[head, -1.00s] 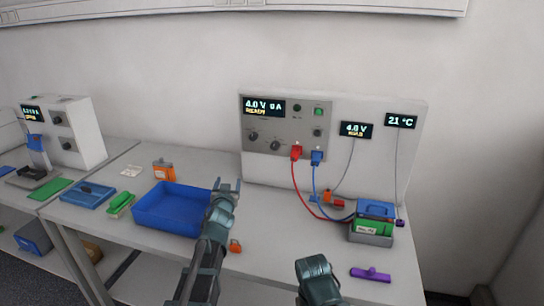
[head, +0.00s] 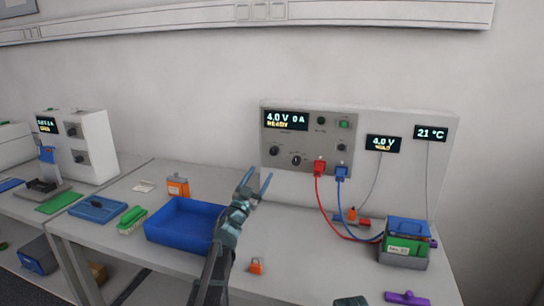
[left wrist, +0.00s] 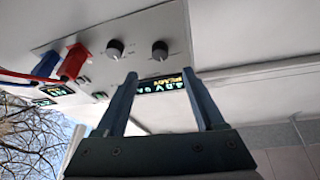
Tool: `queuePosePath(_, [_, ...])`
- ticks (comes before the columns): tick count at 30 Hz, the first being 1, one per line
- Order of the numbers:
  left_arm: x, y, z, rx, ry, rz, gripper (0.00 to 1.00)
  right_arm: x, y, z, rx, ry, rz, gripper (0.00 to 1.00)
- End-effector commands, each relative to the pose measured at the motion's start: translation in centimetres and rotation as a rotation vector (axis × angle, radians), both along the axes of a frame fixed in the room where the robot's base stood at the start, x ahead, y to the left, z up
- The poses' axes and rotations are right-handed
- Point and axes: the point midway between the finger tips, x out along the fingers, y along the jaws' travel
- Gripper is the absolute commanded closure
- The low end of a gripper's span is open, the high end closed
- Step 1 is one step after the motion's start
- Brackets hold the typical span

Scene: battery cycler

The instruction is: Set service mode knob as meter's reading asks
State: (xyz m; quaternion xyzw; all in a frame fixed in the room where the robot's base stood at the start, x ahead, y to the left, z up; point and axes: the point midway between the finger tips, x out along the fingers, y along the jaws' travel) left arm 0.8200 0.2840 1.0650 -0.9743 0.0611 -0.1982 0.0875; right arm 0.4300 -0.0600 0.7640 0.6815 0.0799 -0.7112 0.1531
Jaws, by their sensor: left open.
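The grey cycler panel (head: 310,130) stands at the back of the bench. Its display (head: 286,120) reads 4.0 V, 0 A, READY. Two dark knobs, the left knob (head: 274,150) and the right knob (head: 296,160), sit below it; both also show in the left wrist view (left wrist: 115,48) (left wrist: 160,50). Their labels are too small to read. The meter screen (head: 383,144) reads 4.0 V over a yellow word, probably HOLD. My left gripper (head: 257,186) is open and empty in front of the panel, below the knobs and apart from them. My right gripper's fingers are not visible.
Red (head: 319,168) and blue (head: 341,173) plugs with cables sit right of the knobs. A blue tray (head: 185,225) lies left of my arm. A battery in a grey holder (head: 404,254) stands at right, near a 21 °C screen (head: 431,133). Another cycler (head: 78,145) stands at far left.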

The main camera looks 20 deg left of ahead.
Motion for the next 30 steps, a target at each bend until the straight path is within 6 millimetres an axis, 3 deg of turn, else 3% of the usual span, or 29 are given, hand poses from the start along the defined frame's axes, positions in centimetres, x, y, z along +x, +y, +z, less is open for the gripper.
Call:
queuePosePath(15, [8.6, -1.4, 3.7, -0.001, 0.0, 0.0, 0.29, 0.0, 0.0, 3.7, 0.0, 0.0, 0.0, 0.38])
queuePosePath(26, [9.4, -1.6, 3.8, 0.0, 0.0, 0.0, 0.29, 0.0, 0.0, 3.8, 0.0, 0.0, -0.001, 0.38])
queuePosePath(27, [9.4, -1.6, 3.8, 0.0, 0.0, 0.0, 0.31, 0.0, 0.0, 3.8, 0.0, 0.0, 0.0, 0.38])
queuePosePath(30, [9.4, -1.6, 3.8, 0.0, 0.0, 0.0, 0.49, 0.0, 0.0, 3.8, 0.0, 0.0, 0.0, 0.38])
